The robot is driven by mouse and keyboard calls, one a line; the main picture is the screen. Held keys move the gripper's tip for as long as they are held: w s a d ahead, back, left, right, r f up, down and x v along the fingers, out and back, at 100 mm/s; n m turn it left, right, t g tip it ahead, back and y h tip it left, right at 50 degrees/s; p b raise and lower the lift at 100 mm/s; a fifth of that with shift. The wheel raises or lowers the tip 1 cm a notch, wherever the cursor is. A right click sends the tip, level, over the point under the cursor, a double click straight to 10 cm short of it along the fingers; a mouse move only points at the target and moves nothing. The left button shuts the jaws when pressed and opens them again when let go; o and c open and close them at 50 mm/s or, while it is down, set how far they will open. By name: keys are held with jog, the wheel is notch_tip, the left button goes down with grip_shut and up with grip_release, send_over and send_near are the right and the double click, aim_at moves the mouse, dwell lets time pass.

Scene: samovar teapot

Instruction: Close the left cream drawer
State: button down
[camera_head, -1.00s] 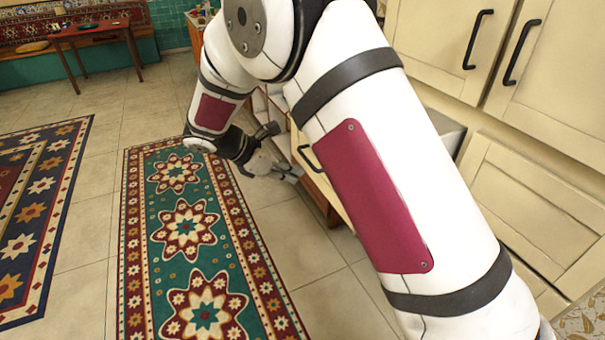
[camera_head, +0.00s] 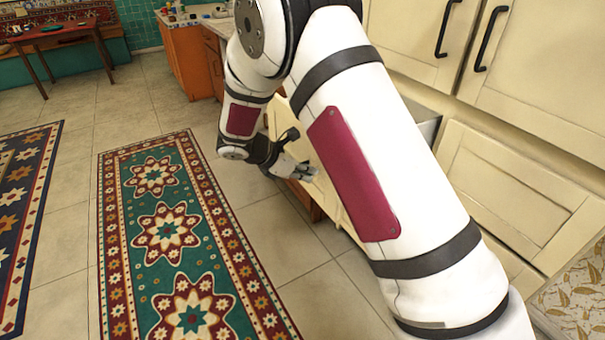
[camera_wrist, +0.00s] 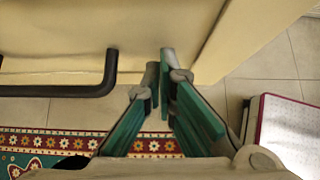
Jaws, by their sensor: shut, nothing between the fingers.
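The cream drawer (camera_head: 332,204) stands pulled out of the cabinet row, partly hidden behind my arm in the head view. Its grey inner side (camera_head: 428,128) shows to the right of my arm. In the wrist view its cream front (camera_wrist: 95,30) fills the upper left, with a black bar handle (camera_wrist: 70,89) on it. My gripper (camera_head: 308,173) is at the drawer front. In the wrist view my gripper (camera_wrist: 160,66) is shut and empty, its tips by the front near its right edge, right of the handle. I cannot tell whether they touch.
Cream cupboard doors (camera_head: 535,70) with black handles and a lower cream front (camera_head: 510,190) are at the right. An orange-brown cabinet (camera_head: 188,58) stands farther back. A patterned runner rug (camera_head: 165,235) lies left of my arm on open tiled floor (camera_head: 75,180).

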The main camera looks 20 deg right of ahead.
jog(key=shift+d, duration=0.15)
jog(key=w+d, duration=0.3)
jog(key=d, duration=0.8)
jog(key=w+d+b, duration=0.1)
jog(key=w+d, duration=0.2)
jog(key=d, duration=0.8)
jog(key=w+d+b, duration=0.1)
jog(key=w+d, duration=0.2)
jog(key=d, duration=0.8)
jog(key=shift+d, duration=0.15)
jog(key=shift+w+d, duration=0.15)
jog(key=shift+d, duration=0.5)
jog(key=shift+d+r, duration=0.1)
jog(key=shift+a, duration=0.5)
jog(key=a, duration=0.1)
jog(key=s+a, duration=0.1)
jog(key=a, duration=0.1)
jog(key=shift+a, duration=0.1)
jog(key=p+v, duration=0.1)
jog(key=v, duration=0.9)
jog(key=shift+a, duration=0.2)
